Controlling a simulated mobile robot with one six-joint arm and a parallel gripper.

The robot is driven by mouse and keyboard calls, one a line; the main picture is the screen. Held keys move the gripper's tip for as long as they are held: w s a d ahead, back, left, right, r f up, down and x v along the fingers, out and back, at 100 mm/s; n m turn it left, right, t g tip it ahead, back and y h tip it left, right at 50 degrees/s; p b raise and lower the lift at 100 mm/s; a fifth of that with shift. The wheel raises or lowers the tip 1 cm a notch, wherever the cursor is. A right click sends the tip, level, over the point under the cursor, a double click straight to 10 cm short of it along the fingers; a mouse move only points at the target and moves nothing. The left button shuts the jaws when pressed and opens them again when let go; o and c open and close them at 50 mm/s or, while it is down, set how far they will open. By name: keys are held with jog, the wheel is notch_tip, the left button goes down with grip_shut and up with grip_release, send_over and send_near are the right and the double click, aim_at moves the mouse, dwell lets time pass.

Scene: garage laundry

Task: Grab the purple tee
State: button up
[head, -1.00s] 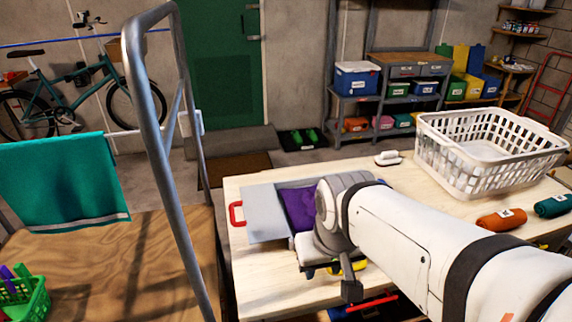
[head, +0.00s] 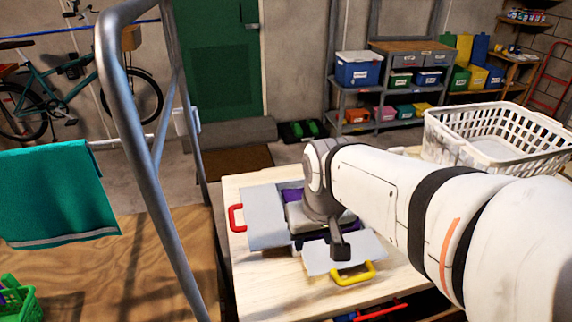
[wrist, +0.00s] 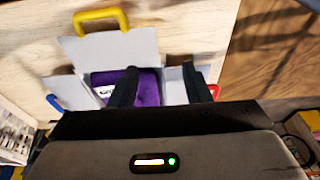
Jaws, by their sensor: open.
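The purple tee (wrist: 147,88) lies as a folded bundle in the middle of a grey folding board (wrist: 120,48) in the wrist view, with a small white mark on it. In the head view only purple edges of the tee (head: 326,238) show around my wrist. My gripper (wrist: 159,72) is open, its two dark fingers apart. In the wrist view the left finger overlaps the tee and the right one lies over the panel beside it. I cannot tell whether the fingers touch the cloth. The board (head: 262,215) has red, yellow and blue handles.
The board lies on a pale wooden table (head: 400,290). A white laundry basket (head: 490,140) stands at the table's far right. A metal frame post (head: 150,190) rises close to the table's left, with a teal towel (head: 58,195) beyond it.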

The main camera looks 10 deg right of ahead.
jog(key=w+d+f+g, duration=0.1)
jog(key=w+d+f, duration=0.1)
jog(key=w, duration=0.6)
jog(key=w+d+f, duration=0.1)
jog(key=w+d, duration=0.4)
jog(key=w, duration=0.4)
jog(key=w+d+f+g, duration=0.1)
jog(key=w+d+f, duration=0.1)
jog(key=w, duration=0.6)
jog(key=shift+w+d+f+g, duration=0.3)
jog(key=shift+d+f, duration=0.05)
jog(key=shift+d, duration=0.3)
jog(key=shift+w+f, duration=0.1)
jog(key=shift+f, duration=0.25)
jog(key=f, duration=0.2)
jog(key=f+p, duration=0.1)
jog(key=f, duration=0.4)
jog(key=shift+s+d+f, duration=0.1)
jog(key=shift+s+d, duration=0.15)
jog(key=shift+d, duration=0.1)
grip_shut()
